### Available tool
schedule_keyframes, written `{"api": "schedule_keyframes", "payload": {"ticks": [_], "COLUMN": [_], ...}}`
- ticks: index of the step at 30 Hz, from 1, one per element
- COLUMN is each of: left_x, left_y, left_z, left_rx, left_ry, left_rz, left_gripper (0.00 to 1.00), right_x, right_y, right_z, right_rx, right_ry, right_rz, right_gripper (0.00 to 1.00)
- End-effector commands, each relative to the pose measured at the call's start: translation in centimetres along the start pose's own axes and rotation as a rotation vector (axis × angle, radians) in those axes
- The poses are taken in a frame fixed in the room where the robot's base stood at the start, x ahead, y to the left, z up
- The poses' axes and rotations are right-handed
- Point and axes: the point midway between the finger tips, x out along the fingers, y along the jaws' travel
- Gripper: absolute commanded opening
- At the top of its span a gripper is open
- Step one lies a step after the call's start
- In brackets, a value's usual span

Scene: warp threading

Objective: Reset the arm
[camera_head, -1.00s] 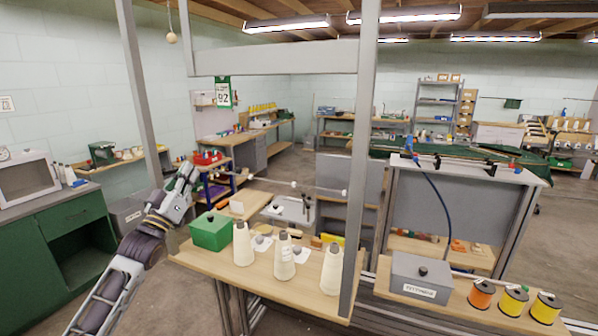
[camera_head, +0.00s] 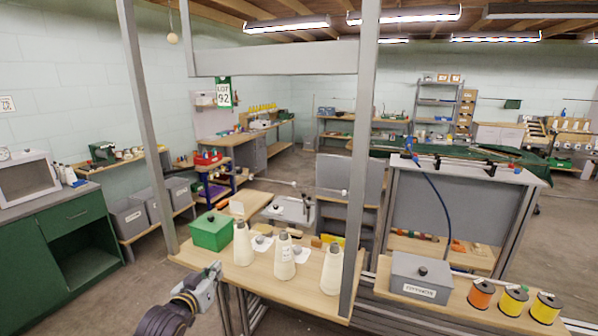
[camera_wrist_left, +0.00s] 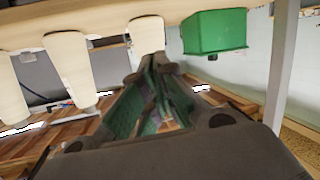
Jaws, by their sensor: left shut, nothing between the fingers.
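My left gripper (camera_head: 216,270) is low at the front left in the head view, beside the near left edge of the wooden table (camera_head: 262,284). Its fingers are shut and empty. In the left wrist view the fingers (camera_wrist_left: 152,68) point toward the table edge, and the picture is turned upside down. A green box (camera_head: 211,232) and white thread cones (camera_head: 243,246) stand on the table. The green box (camera_wrist_left: 214,32) and the cones (camera_wrist_left: 72,62) also show in the wrist view. My right gripper is not in view.
A grey metal frame post (camera_head: 355,230) rises at the table's right side, and another post (camera_head: 148,120) at its left. A grey labelled box (camera_head: 420,277) and coloured spools (camera_head: 514,299) stand to the right. Open floor lies left of the table.

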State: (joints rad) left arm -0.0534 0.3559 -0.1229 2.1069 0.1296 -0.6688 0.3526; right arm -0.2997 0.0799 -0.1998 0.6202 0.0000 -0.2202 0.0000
Motion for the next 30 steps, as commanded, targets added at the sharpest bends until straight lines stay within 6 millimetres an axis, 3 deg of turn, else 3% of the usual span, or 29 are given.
{"api": "schedule_keyframes", "payload": {"ticks": [1, 6, 11, 18, 24, 30], "left_x": [-0.8, -3.6, -6.9, -12.9, -17.7, -20.8], "left_y": [0.3, 0.9, 1.5, 2.2, 2.7, 3.0], "left_z": [1.8, 7.2, 11.7, 17.7, 21.0, 22.6], "left_rx": [0.006, 0.036, 0.062, 0.100, 0.123, 0.134], "left_ry": [-0.051, -0.218, -0.376, -0.617, -0.784, -0.885], "left_rz": [-0.010, -0.041, -0.062, -0.079, -0.082, -0.079], "left_gripper": [0.00, 0.00, 0.00, 0.00, 0.00, 0.00], "right_x": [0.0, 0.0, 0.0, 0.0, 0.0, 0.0], "right_y": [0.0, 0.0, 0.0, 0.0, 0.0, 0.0], "right_z": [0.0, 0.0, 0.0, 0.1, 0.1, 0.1], "right_rx": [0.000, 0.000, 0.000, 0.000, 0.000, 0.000], "right_ry": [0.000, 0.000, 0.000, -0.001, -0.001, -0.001], "right_rz": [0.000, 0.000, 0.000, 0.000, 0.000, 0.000], "right_gripper": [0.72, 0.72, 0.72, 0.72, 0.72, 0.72]}}
